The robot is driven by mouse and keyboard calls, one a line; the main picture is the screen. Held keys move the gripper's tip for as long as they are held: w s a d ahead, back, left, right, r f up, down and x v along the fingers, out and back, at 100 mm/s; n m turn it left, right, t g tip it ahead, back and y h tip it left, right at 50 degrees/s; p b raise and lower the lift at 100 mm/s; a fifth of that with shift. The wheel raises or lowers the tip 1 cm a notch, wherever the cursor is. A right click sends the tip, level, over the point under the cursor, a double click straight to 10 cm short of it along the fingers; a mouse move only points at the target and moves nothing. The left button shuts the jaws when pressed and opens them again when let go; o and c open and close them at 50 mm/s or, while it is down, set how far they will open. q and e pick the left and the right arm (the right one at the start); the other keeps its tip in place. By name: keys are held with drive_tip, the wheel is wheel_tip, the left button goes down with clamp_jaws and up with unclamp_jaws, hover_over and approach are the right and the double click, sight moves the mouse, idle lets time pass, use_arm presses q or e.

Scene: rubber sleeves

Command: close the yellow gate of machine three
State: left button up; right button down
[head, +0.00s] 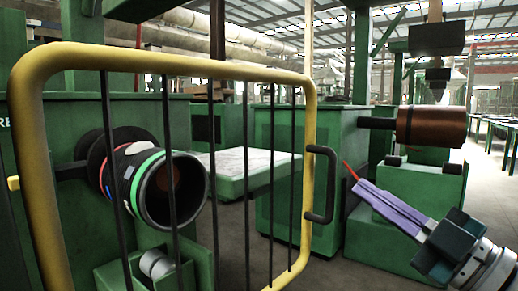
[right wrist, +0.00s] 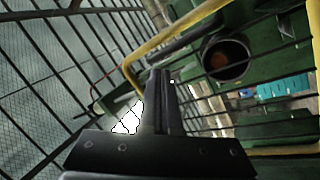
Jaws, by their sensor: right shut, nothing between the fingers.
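The yellow gate (head: 311,120) stands upright in the head view, a thick yellow tube frame with thin black vertical bars. Its left side looks nearer to me than its right side. A black handle (head: 330,187) sits on its right post. My right gripper (head: 358,184) comes in from the lower right, just right of the handle. Its purple fingers are shut and empty, apart from the handle in the picture. In the right wrist view, the dark fingers (right wrist: 158,76) point toward the yellow frame (right wrist: 172,40). My left gripper is out of view.
Behind the bars is a green machine with a dark roller (head: 172,190) carrying coloured rings. A brown roller (head: 436,126) on another green machine is at right. A pale-topped green block (head: 232,165) stands between. Open floor and tables lie at far right.

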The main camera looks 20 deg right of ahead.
drive_tip(key=s+a+m+g+h+p, duration=0.35)
drive_tip(key=s+m+h+p, duration=0.4)
drive_tip(key=m, duration=0.65)
use_arm(q)
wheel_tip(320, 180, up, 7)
drive_tip(key=b, duration=0.2)
drive_tip(key=shift+b, duration=0.35)
use_arm(e)
drive_tip(key=h, duration=0.1)
approach(333, 186)
drive_tip(key=shift+m, duration=0.4)
drive_tip(key=w, duration=0.4)
drive_tip(key=w+d, duration=0.1)
drive_tip(key=w, duration=0.1)
drive_tip(key=shift+w, duration=0.4)
drive_tip(key=w, duration=0.1)
drive_tip(key=w+n+y, duration=0.1)
drive_tip(key=w, duration=0.1)
drive_tip(key=shift+w+a+y+b, duration=0.1)
drive_tip(key=shift+a+y+b, duration=0.2)
drive_tip(key=shift+a, duration=0.1)
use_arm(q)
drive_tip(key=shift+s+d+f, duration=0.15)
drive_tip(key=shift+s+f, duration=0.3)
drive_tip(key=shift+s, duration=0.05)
use_arm(e)
drive_tip(key=shift+f, duration=0.35)
